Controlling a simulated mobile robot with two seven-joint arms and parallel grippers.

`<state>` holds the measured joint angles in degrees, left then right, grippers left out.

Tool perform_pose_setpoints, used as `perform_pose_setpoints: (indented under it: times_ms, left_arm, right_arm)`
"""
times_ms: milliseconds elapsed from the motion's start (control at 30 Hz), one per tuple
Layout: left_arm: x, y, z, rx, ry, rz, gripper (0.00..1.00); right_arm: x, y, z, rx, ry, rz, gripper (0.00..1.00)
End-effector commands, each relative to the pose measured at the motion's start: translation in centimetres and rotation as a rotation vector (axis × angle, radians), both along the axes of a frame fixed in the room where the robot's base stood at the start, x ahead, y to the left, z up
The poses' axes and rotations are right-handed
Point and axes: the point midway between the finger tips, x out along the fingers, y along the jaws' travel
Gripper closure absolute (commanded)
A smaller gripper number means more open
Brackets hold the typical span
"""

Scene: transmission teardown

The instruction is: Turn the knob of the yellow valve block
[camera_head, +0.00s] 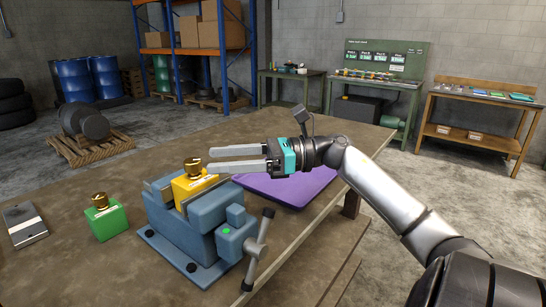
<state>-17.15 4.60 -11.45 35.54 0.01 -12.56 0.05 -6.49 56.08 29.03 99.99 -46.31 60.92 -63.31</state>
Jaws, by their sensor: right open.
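The yellow valve block (190,184) sits clamped between the jaws of a blue vise (196,226) on the workbench. A brass knob (193,167) stands on top of the block. My right gripper (210,160) comes in from the right, with its two long grey fingers pointing left. It is open, and its fingertips are just right of the knob in the picture. I cannot tell whether a finger touches the knob. No object shows between the fingers. My left gripper is not in view.
A green block with a brass knob (104,222) stands left of the vise. A flat grey metal part (24,224) lies at the far left. A purple mat (290,190) lies under my right arm. The vise handle (258,250) sticks out at the bench's front edge.

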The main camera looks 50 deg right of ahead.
Motion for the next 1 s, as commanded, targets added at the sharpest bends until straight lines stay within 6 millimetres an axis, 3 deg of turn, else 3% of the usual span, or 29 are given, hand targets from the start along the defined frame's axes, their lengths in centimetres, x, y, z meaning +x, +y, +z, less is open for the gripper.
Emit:
perform_pose_setpoints:
  times_ms: [500,1000]
  left_arm:
    - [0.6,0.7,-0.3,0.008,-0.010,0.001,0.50]
    - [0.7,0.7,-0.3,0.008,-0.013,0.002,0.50]
  right_arm:
    - [-5.4,-6.6,0.0,0.003,0.002,-0.001,0.31]
    - [-6.1,-7.3,0.0,0.001,0.000,0.000,0.31]
